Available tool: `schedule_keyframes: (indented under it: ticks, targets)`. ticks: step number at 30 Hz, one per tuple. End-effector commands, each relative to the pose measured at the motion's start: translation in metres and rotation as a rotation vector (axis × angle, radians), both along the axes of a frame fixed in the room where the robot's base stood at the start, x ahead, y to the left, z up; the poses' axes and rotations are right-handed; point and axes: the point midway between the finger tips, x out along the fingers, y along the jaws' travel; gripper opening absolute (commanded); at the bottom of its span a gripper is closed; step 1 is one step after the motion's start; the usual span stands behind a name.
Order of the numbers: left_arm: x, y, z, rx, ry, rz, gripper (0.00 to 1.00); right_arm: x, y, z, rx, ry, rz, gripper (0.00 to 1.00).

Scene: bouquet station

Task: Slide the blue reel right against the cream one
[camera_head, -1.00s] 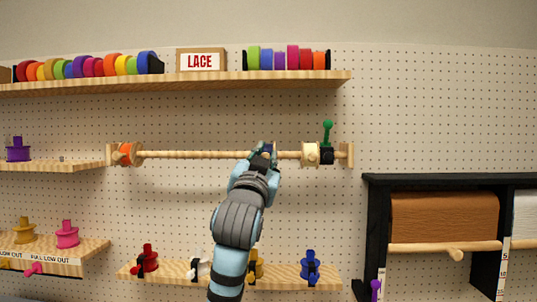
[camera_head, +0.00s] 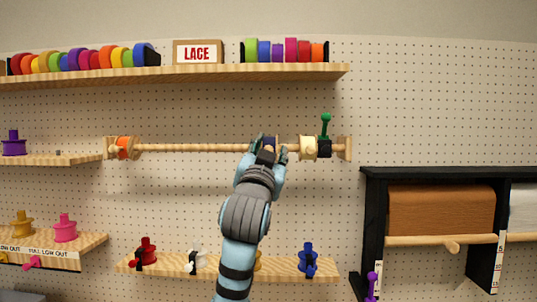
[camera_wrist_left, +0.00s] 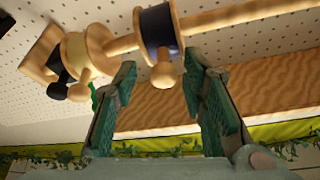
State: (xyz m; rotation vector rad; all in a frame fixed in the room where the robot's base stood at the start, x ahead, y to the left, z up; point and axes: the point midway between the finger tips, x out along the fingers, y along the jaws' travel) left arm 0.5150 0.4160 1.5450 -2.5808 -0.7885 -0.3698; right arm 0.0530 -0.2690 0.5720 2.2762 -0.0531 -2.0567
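The blue reel (camera_head: 270,142) hangs on the wooden rod (camera_head: 200,148), partly hidden by my left gripper. In the left wrist view the dark blue reel (camera_wrist_left: 157,28) has a wooden knob (camera_wrist_left: 165,75) pointing down between my fingertips. My left gripper (camera_head: 269,148) is open, with one finger on each side of the knob; the fingers (camera_wrist_left: 158,80) look clear of it. The cream reel (camera_head: 308,148) sits to the right on the rod, and it shows in the wrist view (camera_wrist_left: 76,55). A short stretch of bare rod separates the two reels. My right gripper is out of view.
A black clamp with a green handle (camera_head: 326,126) stands right of the cream reel, by the rod's end bracket. An orange reel (camera_head: 124,148) is at the left end. A shelf of ribbon rolls (camera_head: 200,75) runs above, and a lower shelf holds small spools (camera_head: 308,258).

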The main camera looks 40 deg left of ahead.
Motion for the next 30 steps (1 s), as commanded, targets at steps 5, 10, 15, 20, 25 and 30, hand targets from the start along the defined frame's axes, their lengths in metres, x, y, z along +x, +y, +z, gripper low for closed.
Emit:
schedule_keyframes:
  ticks: [5, 10, 15, 20, 25, 30]
  targets:
    - [-0.023, -0.014, -0.010, 0.002, -0.003, -0.001, 0.38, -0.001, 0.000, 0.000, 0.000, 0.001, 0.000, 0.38]
    - [-0.062, -0.037, -0.028, 0.001, -0.004, -0.003, 0.38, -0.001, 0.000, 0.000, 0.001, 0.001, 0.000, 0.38]
    - [-0.089, -0.052, -0.040, 0.000, -0.002, -0.001, 0.38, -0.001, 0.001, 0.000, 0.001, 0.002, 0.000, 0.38]
    - [-0.095, -0.056, -0.044, -0.001, 0.000, 0.000, 0.38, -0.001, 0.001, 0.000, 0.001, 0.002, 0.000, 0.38]
    - [-0.095, -0.056, -0.044, 0.000, 0.000, -0.001, 0.38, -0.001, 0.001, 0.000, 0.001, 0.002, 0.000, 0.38]
    - [-0.067, -0.065, -0.102, -0.023, 0.140, -0.044, 0.38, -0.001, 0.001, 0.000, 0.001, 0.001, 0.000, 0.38]
